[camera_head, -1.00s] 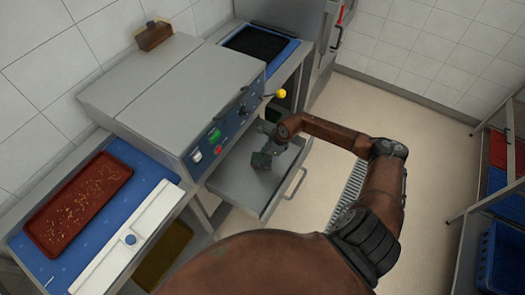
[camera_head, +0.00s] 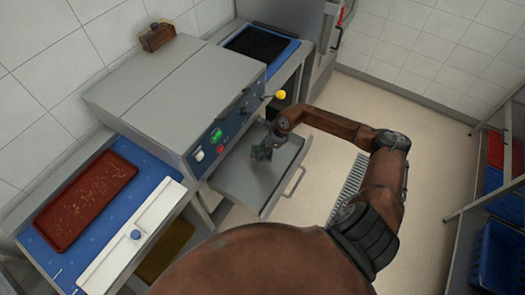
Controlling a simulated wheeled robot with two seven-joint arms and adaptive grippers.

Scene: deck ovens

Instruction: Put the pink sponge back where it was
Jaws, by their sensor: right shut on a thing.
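No pink sponge can be made out in the head view. My right gripper (camera_head: 262,153) is over the open drawer (camera_head: 238,183) under the grey machine, above its right half and apart from the drawer's front handle (camera_head: 294,182). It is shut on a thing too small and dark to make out. The gripper's own body and the wrist hide what is between the fingers. My left gripper is not in view.
A red tray (camera_head: 85,200) lies on the blue counter at left. A brown block (camera_head: 157,37) stands behind. Blue crates (camera_head: 502,245) are at right.

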